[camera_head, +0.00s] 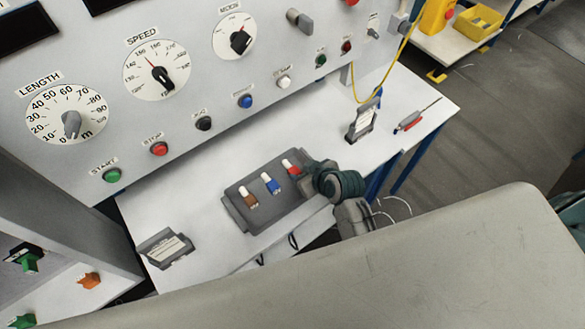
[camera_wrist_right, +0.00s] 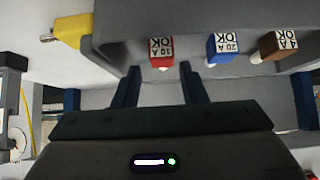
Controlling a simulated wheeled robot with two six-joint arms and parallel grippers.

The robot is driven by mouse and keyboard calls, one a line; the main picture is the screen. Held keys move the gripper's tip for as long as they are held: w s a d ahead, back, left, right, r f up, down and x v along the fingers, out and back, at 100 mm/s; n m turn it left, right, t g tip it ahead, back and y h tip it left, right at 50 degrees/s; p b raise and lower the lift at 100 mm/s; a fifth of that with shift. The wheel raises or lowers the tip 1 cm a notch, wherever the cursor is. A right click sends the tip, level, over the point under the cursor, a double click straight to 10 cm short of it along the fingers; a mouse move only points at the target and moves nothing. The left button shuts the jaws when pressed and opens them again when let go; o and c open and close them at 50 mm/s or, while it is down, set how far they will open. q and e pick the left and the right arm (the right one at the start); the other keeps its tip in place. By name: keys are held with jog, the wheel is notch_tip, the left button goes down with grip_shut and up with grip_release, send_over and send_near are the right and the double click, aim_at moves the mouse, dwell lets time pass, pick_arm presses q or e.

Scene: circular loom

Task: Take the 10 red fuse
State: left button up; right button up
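The red fuse (camera_head: 291,168), labelled 10 A OK in the right wrist view (camera_wrist_right: 161,51), stands at the right end of a dark grey tray (camera_head: 231,217). A blue 20 A fuse (camera_head: 270,184) and a brown fuse (camera_head: 248,198) stand beside it in the tray. My right gripper (camera_head: 309,178) is at the tray's right end, close to the red fuse. In the right wrist view its fingers (camera_wrist_right: 160,76) are spread apart and empty, with the red fuse ahead between them. The fingertips are mostly hidden in the head view. My left gripper is not in view.
A control panel (camera_head: 190,110) with dials and buttons rises behind the white table (camera_head: 215,155). Card holders stand left (camera_head: 166,248) and right (camera_head: 362,121) of the tray. A red-handled screwdriver (camera_head: 411,121) lies at the table's right. A large grey surface fills the lower foreground.

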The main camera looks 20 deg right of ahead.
aim_at(294, 170)
jog(key=p+x, duration=0.1)
jog(key=x, duration=0.2)
jog(key=shift+a+r+p, duration=0.15)
jog(key=shift+a+p, duration=0.05)
jog(key=shift+p, duration=0.15)
jog(key=shift+x, duration=0.8)
jog(key=shift+d, duration=0.1)
jog(key=shift+r, duration=0.1)
jog(key=c, duration=0.8)
jog(key=shift+o, duration=0.2)
